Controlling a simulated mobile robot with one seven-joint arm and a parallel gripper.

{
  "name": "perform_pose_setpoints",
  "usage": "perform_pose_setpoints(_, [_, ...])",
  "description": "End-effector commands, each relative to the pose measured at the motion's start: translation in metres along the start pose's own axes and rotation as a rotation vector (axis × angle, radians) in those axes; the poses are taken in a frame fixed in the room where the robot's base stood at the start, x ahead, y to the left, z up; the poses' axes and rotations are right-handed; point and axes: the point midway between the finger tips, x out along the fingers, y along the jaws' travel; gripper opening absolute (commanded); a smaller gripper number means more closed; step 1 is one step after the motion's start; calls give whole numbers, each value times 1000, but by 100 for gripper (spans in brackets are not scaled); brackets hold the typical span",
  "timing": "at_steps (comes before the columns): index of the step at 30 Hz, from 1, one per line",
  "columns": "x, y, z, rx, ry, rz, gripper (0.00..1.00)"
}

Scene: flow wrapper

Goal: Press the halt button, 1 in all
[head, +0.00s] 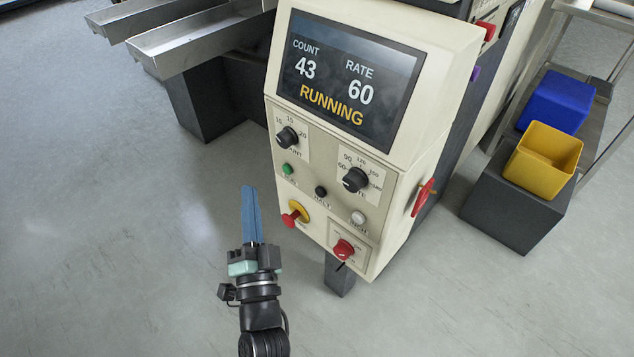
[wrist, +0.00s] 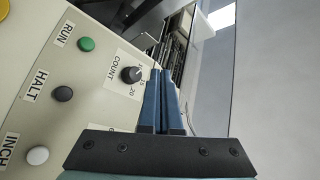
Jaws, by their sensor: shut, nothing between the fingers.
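The halt button is a small black round button (head: 321,192) on the cream control panel (head: 375,215), between the green run button (head: 288,169) and the white inch button (head: 358,217). In the wrist view the halt button (wrist: 63,94) sits left of my fingers, with the label HALT beside it. My gripper (head: 250,188) is shut and empty, its blue fingers together. In the head view it is left of the panel, apart from the halt button. In the wrist view the fingertips (wrist: 162,72) show near the count knob (wrist: 131,75). The display (head: 347,80) reads RUNNING, count 43, rate 60.
A red knob on a yellow base (head: 296,213) and a red rotary switch (head: 343,250) are low on the panel. A rate knob (head: 355,180) sits right of the halt button. Metal chutes (head: 200,40) are at upper left. The floor left of the panel is clear.

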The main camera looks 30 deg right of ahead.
Motion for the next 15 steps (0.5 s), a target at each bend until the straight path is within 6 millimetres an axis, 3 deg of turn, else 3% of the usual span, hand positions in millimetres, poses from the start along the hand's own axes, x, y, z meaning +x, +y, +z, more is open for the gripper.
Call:
perform_pose_setpoints(1, [-14,19,3,17,5,44,0])
perform_pose_setpoints(3, [-30,40,6,34,18,87,0])
perform_pose_setpoints(6, [-46,58,8,51,33,127,0])
perform_pose_setpoints(15, [-54,68,9,59,43,147,0])
